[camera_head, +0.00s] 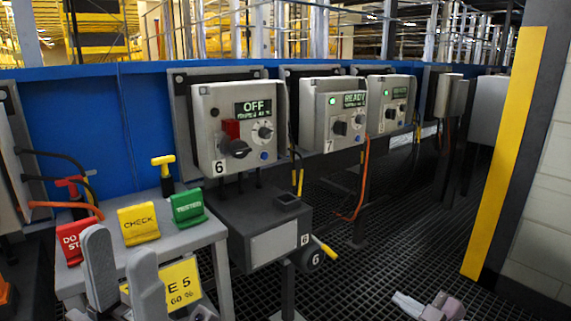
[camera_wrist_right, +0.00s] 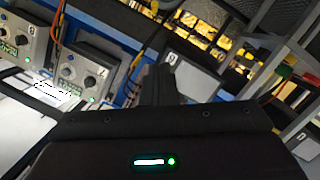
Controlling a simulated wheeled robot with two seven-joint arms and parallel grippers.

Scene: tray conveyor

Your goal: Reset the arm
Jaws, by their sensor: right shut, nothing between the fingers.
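My left gripper (camera_head: 122,258) stands at the lower left of the head view, its two grey fingers pointing up with a gap between them and nothing in it. It is in front of the small grey table (camera_head: 205,235). My right gripper (camera_head: 408,302) shows low at the right of the head view, over the dark grating and away from any object. In the right wrist view its dark fingers (camera_wrist_right: 165,85) are together and hold nothing.
Control box 6 (camera_head: 207,118) reads OFF and has a red piece on its front. Boxes 7 (camera_head: 325,112) and 8 (camera_head: 387,102) show green lights. Red, yellow CHECK (camera_head: 138,224) and green (camera_head: 188,207) tags sit on the table. A yellow-striped pillar (camera_head: 505,150) stands right.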

